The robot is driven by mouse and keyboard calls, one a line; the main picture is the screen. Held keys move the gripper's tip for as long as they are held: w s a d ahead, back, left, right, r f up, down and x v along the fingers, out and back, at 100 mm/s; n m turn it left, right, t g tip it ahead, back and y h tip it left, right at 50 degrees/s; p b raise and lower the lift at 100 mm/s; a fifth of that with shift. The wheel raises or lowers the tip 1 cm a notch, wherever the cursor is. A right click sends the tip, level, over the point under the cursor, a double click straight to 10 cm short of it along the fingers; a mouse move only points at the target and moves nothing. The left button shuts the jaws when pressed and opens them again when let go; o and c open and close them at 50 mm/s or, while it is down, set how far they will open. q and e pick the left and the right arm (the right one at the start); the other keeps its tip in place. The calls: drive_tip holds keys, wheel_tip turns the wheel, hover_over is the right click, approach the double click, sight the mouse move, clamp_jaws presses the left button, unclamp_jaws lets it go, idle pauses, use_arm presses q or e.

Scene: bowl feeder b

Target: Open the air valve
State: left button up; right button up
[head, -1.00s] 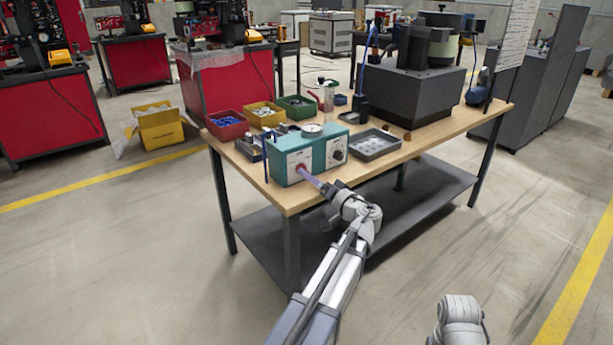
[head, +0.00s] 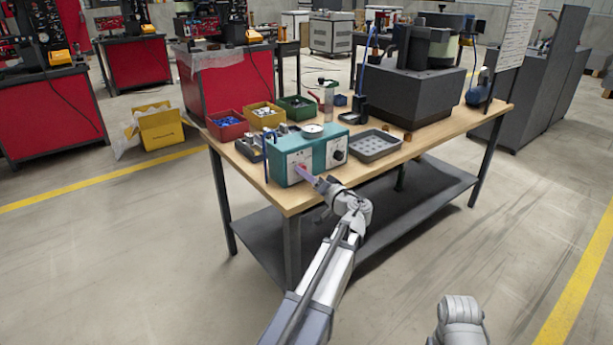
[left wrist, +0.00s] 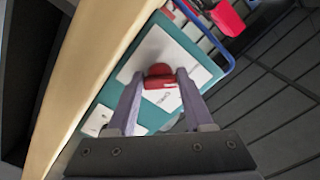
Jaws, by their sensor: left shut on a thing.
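The teal control box (head: 316,152) stands at the near left corner of the workbench, with white front panels and a round gauge on top. A red valve knob (left wrist: 158,82) sticks out of its left white panel. My left gripper (head: 306,174) reaches the knob from the front; in the left wrist view its two fingers (left wrist: 160,80) stand on either side of the knob and are shut on it. In the head view the fingers mostly hide the knob.
The workbench (head: 300,197) also holds red (head: 228,126), yellow (head: 265,116) and green (head: 297,108) bins, a grey tray (head: 374,146) right of the box, and a dark feeder base (head: 412,98) behind. A blue hose runs beside the box's left side. The floor in front is clear.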

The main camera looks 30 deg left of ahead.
use_arm(q)
clamp_jaws()
drive_tip(key=m, duration=0.4)
drive_tip(key=shift+r, duration=0.1)
drive_tip(key=m, duration=0.4)
drive_tip(key=shift+r+m, duration=0.1)
drive_tip(key=shift+m, duration=0.2)
drive_tip(key=m, duration=0.4)
drive_tip(key=shift+r+p, duration=0.1)
drive_tip(key=shift+p, duration=0.2)
drive_tip(key=shift+m, duration=2.5)
